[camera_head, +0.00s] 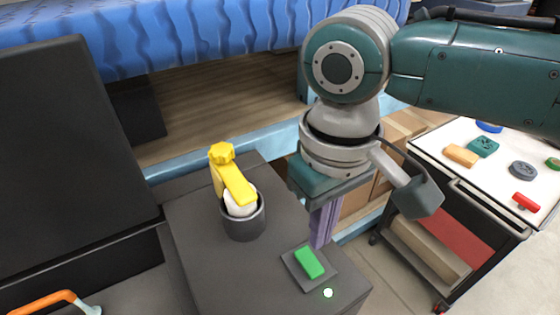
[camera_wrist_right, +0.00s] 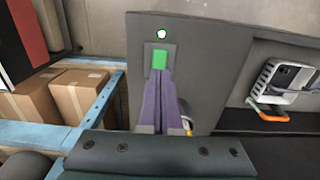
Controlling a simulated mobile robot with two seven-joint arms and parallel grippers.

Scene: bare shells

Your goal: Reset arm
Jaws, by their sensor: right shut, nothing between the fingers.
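My right gripper (camera_head: 322,225) hangs down over the right edge of the dark console, its purple fingers together and empty. In the right wrist view the shut fingers (camera_wrist_right: 162,78) point toward a green block-like button (camera_wrist_right: 159,58) and overlap its lower part. A small glowing white-green light (camera_head: 328,293) is beside the plate. My left gripper is not in view.
A yellow knobbed lever (camera_head: 233,183) stands with a white ball in a dark cup (camera_head: 243,222) on the console. A dark panel (camera_head: 70,160) rises at left. A white-topped cart (camera_head: 490,160) with several small parts is at right. Cardboard boxes (camera_wrist_right: 75,98) stand beside the console.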

